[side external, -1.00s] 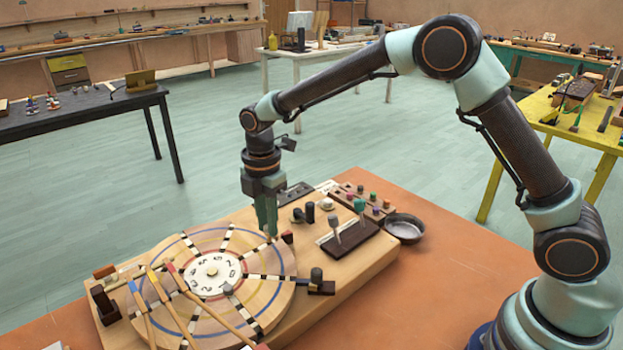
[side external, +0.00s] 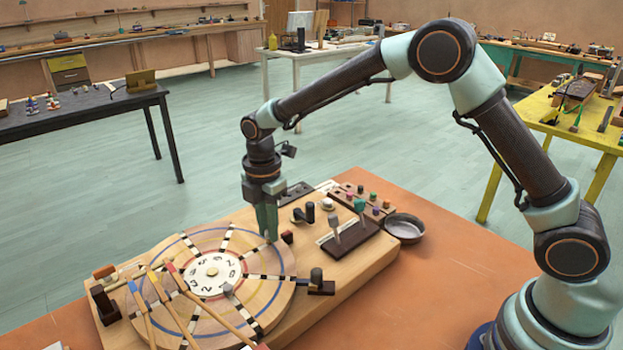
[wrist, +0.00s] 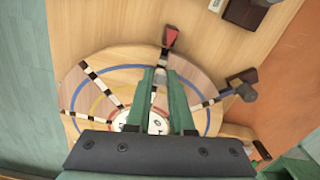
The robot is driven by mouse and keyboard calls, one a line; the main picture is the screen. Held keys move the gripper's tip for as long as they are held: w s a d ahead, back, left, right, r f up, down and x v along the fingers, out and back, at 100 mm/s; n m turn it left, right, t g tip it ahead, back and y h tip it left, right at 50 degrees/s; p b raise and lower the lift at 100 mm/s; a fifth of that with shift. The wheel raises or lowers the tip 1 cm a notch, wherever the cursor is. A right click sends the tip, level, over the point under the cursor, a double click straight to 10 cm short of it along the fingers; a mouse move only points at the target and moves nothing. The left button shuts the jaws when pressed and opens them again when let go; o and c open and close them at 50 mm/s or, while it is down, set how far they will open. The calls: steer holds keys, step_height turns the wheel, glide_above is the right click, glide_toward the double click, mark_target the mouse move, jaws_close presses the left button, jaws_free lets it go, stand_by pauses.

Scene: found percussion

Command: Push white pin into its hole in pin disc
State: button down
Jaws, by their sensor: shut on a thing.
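The pin disc (side external: 207,304) is a round, pale wooden disc with coloured rings, black-and-white striped spokes and a white numbered centre (side external: 213,273). It also shows in the wrist view (wrist: 88,97). My gripper (side external: 269,238) points straight down over the disc's far right part, with its fingertips at or just above the surface. In the wrist view its green fingers (wrist: 162,70) are shut on a small pale thing over a striped spoke, which I take to be the white pin. The pin is mostly hidden by the fingers, and its hole cannot be made out.
A dark block with a red top (wrist: 171,37) stands close beyond my fingertips. A grey-headed knob (side external: 316,275) is at the disc's right edge. Sticks (side external: 175,308) lie across the disc's left part. A dark pin stand (side external: 350,243) and a metal bowl (side external: 405,227) are to the right.

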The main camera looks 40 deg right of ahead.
steer(key=shift+f, duration=0.4)
stand_by(0.3)
steer(key=c, duration=0.7)
jaws_free()
steer(key=shift+r, duration=0.1)
